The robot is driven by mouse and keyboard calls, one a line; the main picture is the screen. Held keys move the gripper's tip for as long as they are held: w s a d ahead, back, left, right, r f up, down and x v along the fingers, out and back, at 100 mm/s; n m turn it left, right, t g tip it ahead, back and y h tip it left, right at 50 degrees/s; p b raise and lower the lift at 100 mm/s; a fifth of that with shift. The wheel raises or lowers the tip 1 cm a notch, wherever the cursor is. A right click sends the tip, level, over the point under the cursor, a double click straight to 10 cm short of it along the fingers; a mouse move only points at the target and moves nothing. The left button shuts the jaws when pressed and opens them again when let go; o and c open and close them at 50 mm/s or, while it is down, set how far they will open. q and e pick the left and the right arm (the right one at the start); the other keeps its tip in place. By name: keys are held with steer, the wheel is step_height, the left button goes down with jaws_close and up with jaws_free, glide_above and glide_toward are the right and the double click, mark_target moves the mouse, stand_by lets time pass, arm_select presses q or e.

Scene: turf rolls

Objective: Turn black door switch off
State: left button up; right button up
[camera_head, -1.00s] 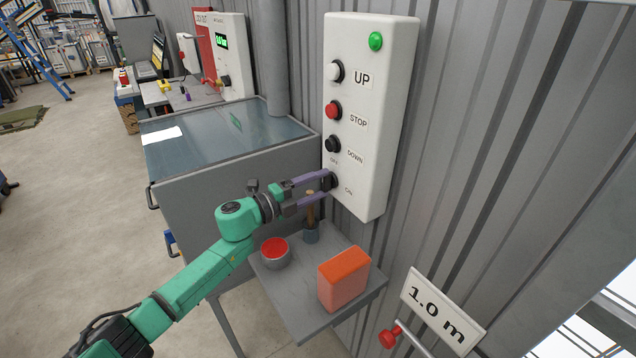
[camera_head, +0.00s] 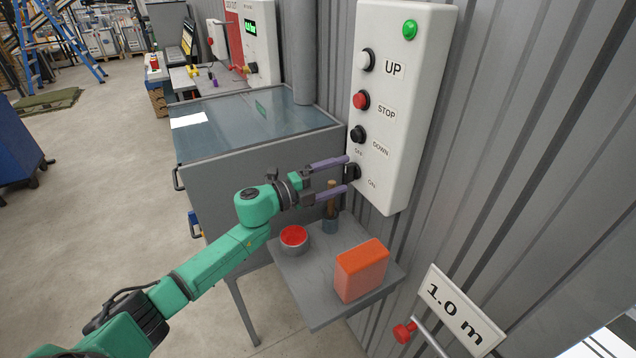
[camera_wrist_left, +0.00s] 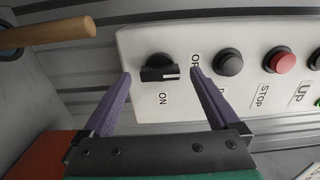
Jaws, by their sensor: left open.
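The black door switch (camera_head: 353,171) is a rotary knob low on the white control panel (camera_head: 408,120), between the OFF and ON labels. In the left wrist view the black switch (camera_wrist_left: 160,72) has its white mark at its right end, on the side of the OFF label. My left gripper (camera_head: 346,174) is open, with its purple fingers spread on either side of the switch. In the left wrist view both fingertips (camera_wrist_left: 161,74) stand apart from the knob, with nothing held. My right gripper is not in view.
Below is a small grey shelf (camera_head: 318,284) with a red-filled bowl (camera_head: 294,240), an orange block (camera_head: 361,270) and a wooden-handled tool (camera_head: 331,205) in a cup. A grey cabinet (camera_head: 230,170) stands left. DOWN, STOP and UP buttons sit above the switch.

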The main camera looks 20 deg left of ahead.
arm_select(q)
steer(key=b+v, duration=0.3)
steer(key=v, duration=1)
steer(key=shift+s+a+b, duration=0.15)
steer(key=shift+s+b, duration=0.15)
steer(key=shift+b, duration=0.05)
